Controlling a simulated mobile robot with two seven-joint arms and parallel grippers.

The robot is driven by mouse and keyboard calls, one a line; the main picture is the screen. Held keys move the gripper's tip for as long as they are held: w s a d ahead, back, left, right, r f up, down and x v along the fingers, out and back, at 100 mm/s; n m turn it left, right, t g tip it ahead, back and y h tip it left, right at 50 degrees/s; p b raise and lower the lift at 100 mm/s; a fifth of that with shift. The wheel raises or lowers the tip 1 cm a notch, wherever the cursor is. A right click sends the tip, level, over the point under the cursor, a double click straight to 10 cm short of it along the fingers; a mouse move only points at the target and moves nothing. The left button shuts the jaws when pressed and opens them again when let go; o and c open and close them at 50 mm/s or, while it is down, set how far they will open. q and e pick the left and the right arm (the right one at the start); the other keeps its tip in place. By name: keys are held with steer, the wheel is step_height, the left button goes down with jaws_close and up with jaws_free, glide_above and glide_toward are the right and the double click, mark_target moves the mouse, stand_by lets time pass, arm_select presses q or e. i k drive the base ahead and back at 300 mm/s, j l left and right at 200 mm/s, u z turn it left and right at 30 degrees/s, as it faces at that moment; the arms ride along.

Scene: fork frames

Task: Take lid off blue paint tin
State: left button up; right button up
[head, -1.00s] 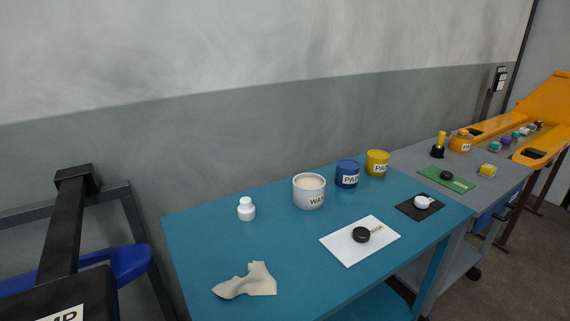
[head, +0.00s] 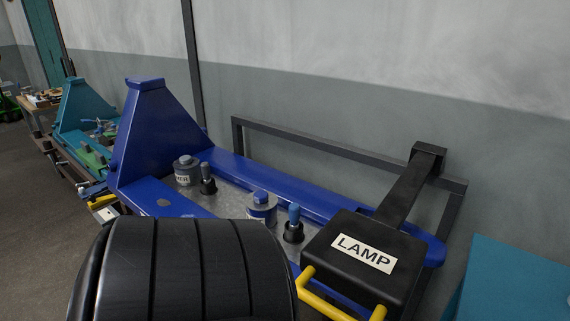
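Neither of my grippers is in the head view. The blue tin labelled as paint that stood on the teal table in the earlier frame is out of view now. Only a left corner of a teal table top (head: 515,285) shows at the lower right, with nothing on the visible part. A tin with a blue top and a white label (head: 262,208) stands on a blue-framed bench; its label is too small to read.
The blue frame (head: 150,140) also holds a grey labelled tin (head: 186,170) and two black-based pieces. A large black ridged round thing (head: 185,270) fills the lower left.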

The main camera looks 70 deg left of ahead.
mark_target(260, 201)
steer(key=u, duration=2.5)
steer(key=j+z, duration=0.1)
steer(key=z, duration=0.3)
steer(key=i+j+z, duration=0.1)
steer(key=z, duration=0.25)
steer(key=j+z, duration=0.15)
steer(key=z, duration=0.25)
steer(key=j+z, duration=0.15)
steer(key=z, duration=0.2)
steer(key=k+j+z, duration=0.2)
steer(key=j, duration=0.2)
steer(key=j+z, duration=0.2)
steer(key=j, duration=0.25)
steer(key=k+j+z, duration=0.2)
steer(key=j, duration=0.2)
steer(key=j+z, duration=0.2)
steer(key=j, duration=0.15)
steer(key=k+j+z, duration=0.2)
steer(key=k+j, duration=0.05)
steer(key=j, duration=0.1)
